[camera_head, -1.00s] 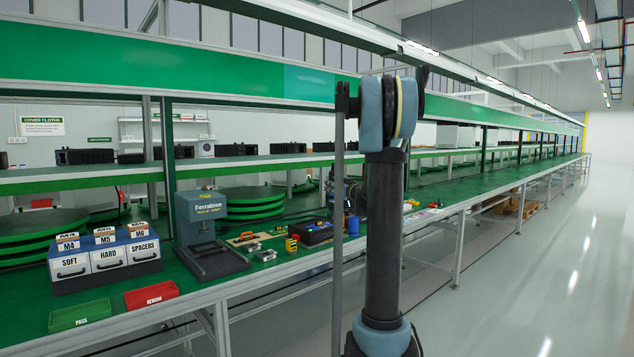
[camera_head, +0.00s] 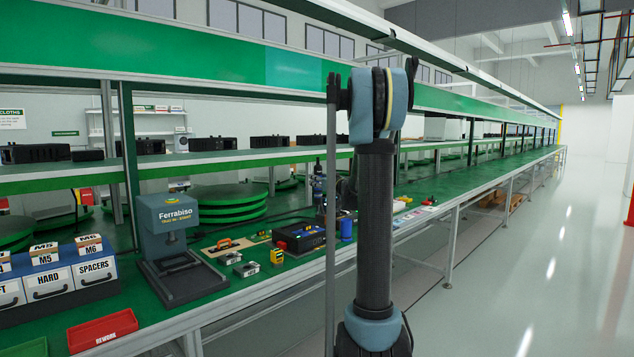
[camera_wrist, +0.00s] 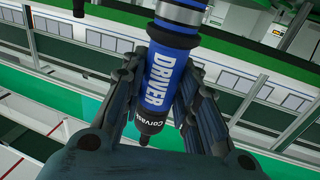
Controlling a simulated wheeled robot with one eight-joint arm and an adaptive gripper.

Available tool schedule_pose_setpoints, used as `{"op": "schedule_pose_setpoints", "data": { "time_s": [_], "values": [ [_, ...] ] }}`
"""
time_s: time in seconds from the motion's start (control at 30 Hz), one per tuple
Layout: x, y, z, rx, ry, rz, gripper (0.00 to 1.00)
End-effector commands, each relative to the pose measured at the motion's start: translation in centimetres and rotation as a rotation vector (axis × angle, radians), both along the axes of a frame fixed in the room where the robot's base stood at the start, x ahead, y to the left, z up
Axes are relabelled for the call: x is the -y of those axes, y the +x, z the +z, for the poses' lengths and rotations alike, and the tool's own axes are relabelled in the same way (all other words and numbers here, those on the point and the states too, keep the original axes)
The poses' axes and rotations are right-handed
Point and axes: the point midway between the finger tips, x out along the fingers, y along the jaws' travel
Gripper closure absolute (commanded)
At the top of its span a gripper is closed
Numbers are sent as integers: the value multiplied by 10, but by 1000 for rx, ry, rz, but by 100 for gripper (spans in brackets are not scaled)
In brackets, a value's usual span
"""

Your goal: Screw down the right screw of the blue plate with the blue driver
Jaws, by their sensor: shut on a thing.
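The blue driver (camera_wrist: 159,78), with "DRIVER" in white on its side and a black end, is in the wrist view. My gripper (camera_wrist: 165,64) is shut on it, with dark fingers on both sides of its body. The driver is tilted in the picture, and its upper part runs out of the top edge. Bench and rails show behind it, with no work surface close by. In the head view my arm hides part of the bench, and I cannot make out my gripper there. I cannot identify the blue plate or its right screw in either view.
A grey-blue press (camera_head: 168,228) stands on the green bench. Small metal parts (camera_head: 247,269), a yellow part (camera_head: 277,257), a dark case (camera_head: 299,238) and a blue cylinder (camera_head: 346,229) lie to its right. A red rework tray (camera_head: 103,331) is at the front left. The right aisle is clear.

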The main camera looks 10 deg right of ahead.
Motion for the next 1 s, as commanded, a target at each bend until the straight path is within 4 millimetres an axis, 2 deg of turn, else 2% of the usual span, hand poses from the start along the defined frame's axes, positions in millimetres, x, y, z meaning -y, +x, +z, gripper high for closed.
{"op": "schedule_pose_setpoints", "data": {
  "time_s": [0.6, 1.0],
  "values": [
    [-6, 0, -44, 0, 0, 6, 100],
    [-6, 0, -50, 0, 0, 6, 100]
  ]
}}
